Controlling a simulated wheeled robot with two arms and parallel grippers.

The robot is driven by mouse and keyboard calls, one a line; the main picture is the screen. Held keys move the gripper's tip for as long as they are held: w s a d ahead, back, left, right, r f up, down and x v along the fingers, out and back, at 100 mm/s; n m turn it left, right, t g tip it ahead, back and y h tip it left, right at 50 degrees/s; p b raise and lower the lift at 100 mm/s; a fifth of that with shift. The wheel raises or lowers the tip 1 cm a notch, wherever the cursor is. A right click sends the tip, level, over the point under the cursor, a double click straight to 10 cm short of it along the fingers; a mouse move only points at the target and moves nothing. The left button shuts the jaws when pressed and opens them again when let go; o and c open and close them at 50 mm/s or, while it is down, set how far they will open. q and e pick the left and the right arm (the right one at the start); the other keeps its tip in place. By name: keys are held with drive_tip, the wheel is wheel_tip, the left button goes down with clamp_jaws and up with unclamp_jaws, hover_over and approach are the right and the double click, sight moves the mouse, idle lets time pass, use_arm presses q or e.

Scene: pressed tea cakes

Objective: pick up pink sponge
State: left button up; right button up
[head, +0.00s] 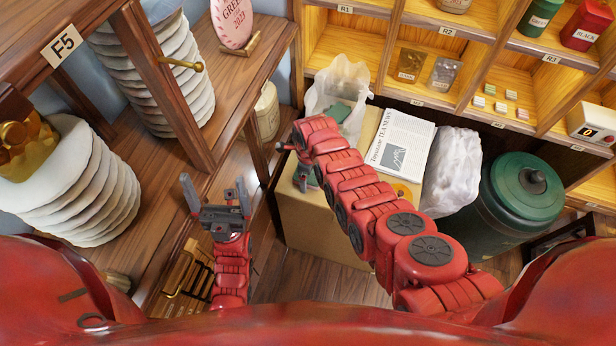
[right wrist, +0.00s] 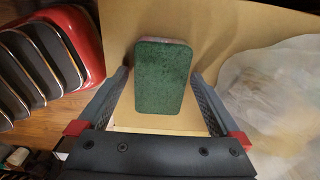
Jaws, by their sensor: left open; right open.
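The sponge (right wrist: 162,78) shows in the right wrist view as an upright block with a dark green face and a thin pinkish edge at its top. My right gripper (right wrist: 159,84) is open, with one finger on each side of the sponge and a gap visible at both sides. In the head view my right gripper (head: 304,179) is over the left part of the tan box top, partly covered by my arm; the sponge is not clearly visible there. My left gripper (head: 215,200) is open and empty, over the floor at the left.
A clear plastic bag (head: 338,80) with something green stands behind my right arm; its sheet (right wrist: 275,100) lies close at the right in the wrist view. A green canister (head: 518,201) stands at right.

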drive_tip(key=c, duration=1.4)
drive_tip(key=shift+r, duration=0.2)
drive_tip(key=shift+w+r, duration=0.1)
drive_tip(key=shift+r, duration=0.75)
wheel_tip(320, 180, up, 7)
drive_tip(key=shift+f+b, duration=0.1)
drive_tip(key=shift+b, duration=0.9)
drive_tip(key=shift+r, duration=0.55)
